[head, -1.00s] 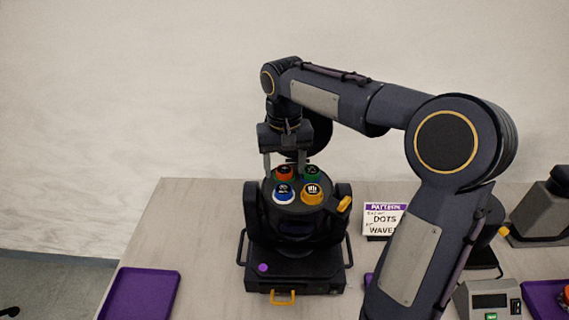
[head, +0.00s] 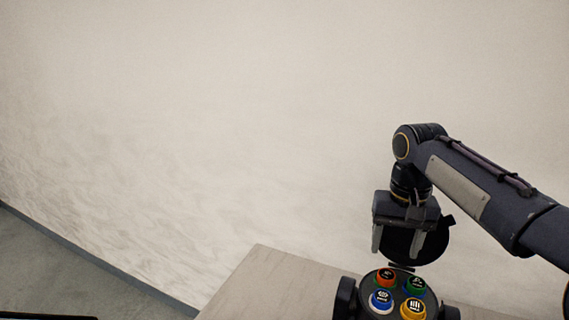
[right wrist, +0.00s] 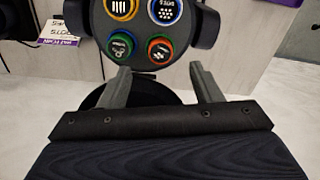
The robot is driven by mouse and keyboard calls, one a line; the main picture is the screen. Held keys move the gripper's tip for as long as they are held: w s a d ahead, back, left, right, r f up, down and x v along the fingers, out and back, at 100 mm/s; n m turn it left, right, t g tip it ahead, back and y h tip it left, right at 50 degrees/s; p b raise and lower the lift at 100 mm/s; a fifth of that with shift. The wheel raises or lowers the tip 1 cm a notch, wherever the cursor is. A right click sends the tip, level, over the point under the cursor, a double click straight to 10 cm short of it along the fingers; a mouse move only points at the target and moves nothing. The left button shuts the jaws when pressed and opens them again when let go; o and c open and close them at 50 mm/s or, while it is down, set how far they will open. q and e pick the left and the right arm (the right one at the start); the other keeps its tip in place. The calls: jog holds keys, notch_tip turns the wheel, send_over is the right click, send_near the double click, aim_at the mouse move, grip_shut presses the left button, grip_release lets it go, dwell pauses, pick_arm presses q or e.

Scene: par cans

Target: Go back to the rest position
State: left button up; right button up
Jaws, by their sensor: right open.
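My right gripper (head: 397,248) is open and empty, a little above and behind the black par can (head: 346,300). The can's round top carries a red-orange cap (head: 385,275), a green cap (head: 416,285), a blue cap (head: 381,300) and a yellow cap (head: 413,309). In the right wrist view the open fingers (right wrist: 160,76) point towards the can, with the red-orange cap (right wrist: 160,49) and green cap (right wrist: 121,46) nearest and nothing between them. The can's lower part is cut off in the head view. My left gripper is not in view.
The pale table (head: 270,285) shows only in part and is bare left of the can. A pale wall (head: 220,130) stands behind it. A printed card (right wrist: 56,30) stands beside the can in the right wrist view. The space above the can is free.

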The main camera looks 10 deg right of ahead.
jog(key=s+a+f+t+y, duration=0.1)
jog(key=s+a+f, duration=0.1)
jog(key=s+f, duration=0.2)
jog(key=s+a+f+n+t+y, duration=0.1)
jog(key=s+f, duration=0.3)
jog(key=s, duration=0.6)
jog(key=s+a+f+n+t+y, duration=0.1)
jog(key=s+a+f+t, duration=0.2)
jog(key=s, duration=0.4)
jog(key=shift+s+a+f+y, duration=0.2)
jog(key=shift+a+f+y, duration=0.1)
jog(key=shift+a+f, duration=0.35)
jog(key=shift+c, duration=0.2)
